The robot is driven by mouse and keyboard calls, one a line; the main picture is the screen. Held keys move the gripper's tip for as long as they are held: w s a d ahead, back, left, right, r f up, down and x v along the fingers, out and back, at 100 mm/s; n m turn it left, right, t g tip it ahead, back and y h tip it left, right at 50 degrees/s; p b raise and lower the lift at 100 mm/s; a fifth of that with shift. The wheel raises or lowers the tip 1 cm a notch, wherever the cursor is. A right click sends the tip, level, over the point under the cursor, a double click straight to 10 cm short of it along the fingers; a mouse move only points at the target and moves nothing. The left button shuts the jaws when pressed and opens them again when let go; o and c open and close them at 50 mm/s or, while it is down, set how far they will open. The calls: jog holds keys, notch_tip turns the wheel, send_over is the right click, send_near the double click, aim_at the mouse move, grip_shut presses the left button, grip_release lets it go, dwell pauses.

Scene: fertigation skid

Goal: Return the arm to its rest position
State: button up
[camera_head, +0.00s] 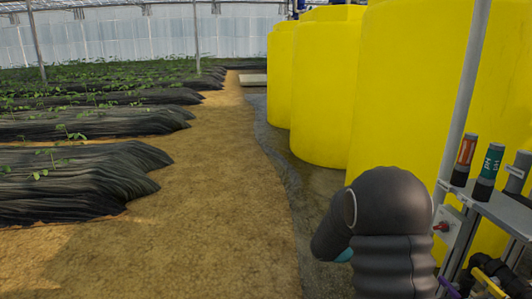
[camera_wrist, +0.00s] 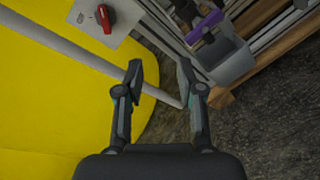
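My arm (camera_head: 390,225) shows in the head view as a dark, bent, ribbed shape at the lower right, in front of the yellow tanks. My gripper does not show clearly in the head view. In the wrist view my gripper (camera_wrist: 160,80) has its two fingers apart, with nothing between them. It is open and empty, and wet-looking dark ground shows below and beyond it.
Yellow tanks (camera_head: 325,90) stand at the right. Beside my arm is the skid shelf (camera_head: 495,208), with a red-labelled bottle (camera_head: 464,158) and a green one (camera_head: 488,170). The wrist view shows a red knob (camera_wrist: 105,18) and a purple handle (camera_wrist: 206,26). The sandy path (camera_head: 210,200) is clear.

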jog(key=s+a+r+m+g+y+p, duration=0.1)
jog(key=s+a+m+g+y+p, duration=0.15)
jog(key=s+a+m+y, duration=0.75)
jog(key=s+a+r+t+y+p, duration=0.2)
jog(key=s+a+r+t+p, duration=0.2)
jog(key=s+a+r, duration=0.3)
jog(key=s+a+r+t+y+p, duration=0.3)
jog(key=s+a+r, duration=0.4)
jog(key=r, duration=0.5)
jog(key=shift+s+r+n+t+y+p, duration=0.3)
jog(key=shift+s+t+p, duration=0.35)
jog(key=shift+s, duration=0.35)
